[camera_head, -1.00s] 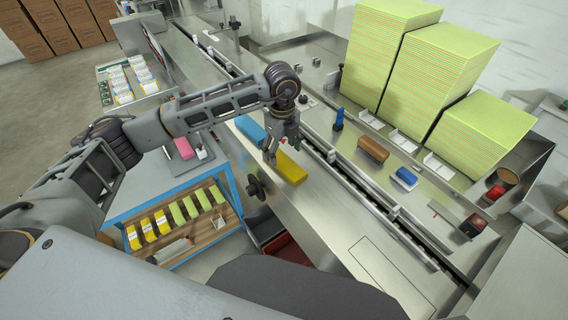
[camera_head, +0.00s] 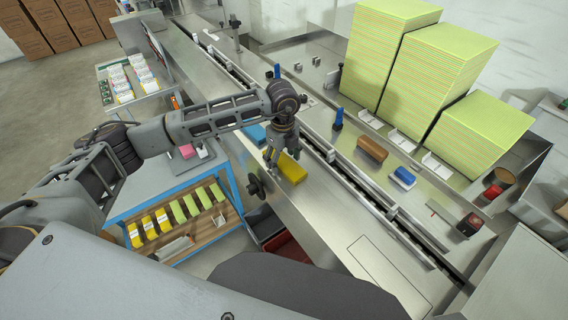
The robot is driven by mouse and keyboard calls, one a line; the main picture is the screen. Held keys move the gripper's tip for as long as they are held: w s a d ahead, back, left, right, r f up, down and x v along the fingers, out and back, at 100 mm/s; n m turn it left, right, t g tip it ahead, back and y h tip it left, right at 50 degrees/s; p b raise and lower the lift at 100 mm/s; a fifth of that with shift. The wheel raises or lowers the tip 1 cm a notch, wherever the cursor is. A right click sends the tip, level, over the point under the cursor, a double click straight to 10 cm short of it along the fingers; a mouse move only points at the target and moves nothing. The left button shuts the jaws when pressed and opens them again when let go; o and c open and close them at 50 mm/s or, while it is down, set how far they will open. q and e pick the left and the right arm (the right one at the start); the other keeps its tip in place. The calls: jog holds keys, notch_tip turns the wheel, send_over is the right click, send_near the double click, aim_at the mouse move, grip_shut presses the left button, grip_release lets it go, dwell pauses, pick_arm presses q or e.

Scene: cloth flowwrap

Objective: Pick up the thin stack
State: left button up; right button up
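A low yellow stack (camera_head: 291,170) lies flat on the steel machine deck near the middle of the camera_head view. A low blue stack (camera_head: 253,133) lies farther back on the deck, partly hidden by my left arm. My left gripper (camera_head: 281,154) points down at the yellow stack's far-left end and covers part of it. Its fingers look spread, with nothing visible between them; whether they touch the stack I cannot tell. My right gripper is not in view.
Tall yellow-green stacks (camera_head: 404,58) stand at the back right. A brown block (camera_head: 372,149) and a blue-and-white block (camera_head: 403,178) lie past the guide rail (camera_head: 357,188). A black handwheel (camera_head: 256,186) sits at the deck's near edge. A blue-framed table (camera_head: 118,207) stands left.

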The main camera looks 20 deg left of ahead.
aim_at(283, 160)
pick_arm(q)
jog(key=c, duration=0.6)
jog(key=shift+r, duration=0.1)
jog(key=shift+r, duration=0.85)
notch_tip(283, 160, up, 7)
jog(key=shift+f+b, duration=0.1)
jog(key=shift+b, duration=0.75)
jog(key=shift+r, duration=0.65)
